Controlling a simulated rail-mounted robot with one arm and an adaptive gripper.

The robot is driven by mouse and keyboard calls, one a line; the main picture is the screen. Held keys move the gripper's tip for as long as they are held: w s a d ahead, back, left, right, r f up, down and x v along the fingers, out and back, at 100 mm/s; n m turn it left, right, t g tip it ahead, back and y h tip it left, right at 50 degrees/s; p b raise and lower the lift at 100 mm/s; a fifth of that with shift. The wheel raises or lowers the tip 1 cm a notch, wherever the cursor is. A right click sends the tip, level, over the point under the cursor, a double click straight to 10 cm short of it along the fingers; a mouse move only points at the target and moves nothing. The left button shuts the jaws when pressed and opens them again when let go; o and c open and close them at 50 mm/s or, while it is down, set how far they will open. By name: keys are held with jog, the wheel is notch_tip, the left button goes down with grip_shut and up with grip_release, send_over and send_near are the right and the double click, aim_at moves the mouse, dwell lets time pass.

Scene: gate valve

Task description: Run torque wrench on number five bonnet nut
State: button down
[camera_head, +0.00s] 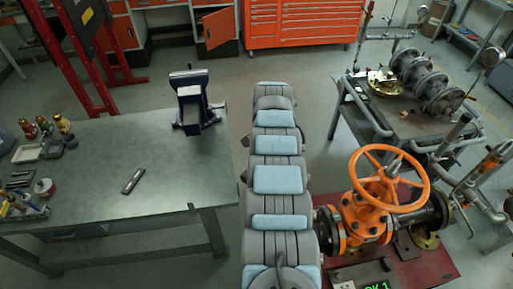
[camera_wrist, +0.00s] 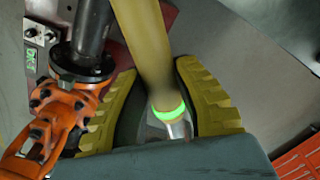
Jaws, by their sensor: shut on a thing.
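The torque wrench (camera_wrist: 152,50) shows in the wrist view as a yellow shaft with a glowing green ring and a metal end below it. My gripper (camera_wrist: 158,78) has ridged yellow fingers on both sides of the shaft and is shut on it. The orange gate valve (camera_head: 366,218) with its handwheel (camera_head: 389,178) stands at the right in the head view. Part of the valve (camera_wrist: 55,130) also shows at the left of the wrist view, beside the wrench, with dark bolts. I cannot tell which nut is number five. My gripper is not visible in the head view.
A box with a green display (camera_head: 377,286) sits by the valve on a red base (camera_head: 440,262). A workbench (camera_head: 110,165) with a vise (camera_head: 194,105) and small items is at left. A cart (camera_head: 400,120) with pipework stands behind the valve.

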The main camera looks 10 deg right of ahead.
jog(key=s+d+f+m+p, duration=0.2)
jog(key=s+d+f+m, duration=0.2)
jog(key=d, duration=0.5)
jog(key=s+d+f+m+p, duration=0.3)
jog(key=s+d+f+m, duration=0.1)
jog(key=s+d, duration=0.3)
jog(key=shift+s+d+f+p, duration=0.3)
jog(key=shift+d+f, duration=0.3)
jog(key=shift+d, duration=0.25)
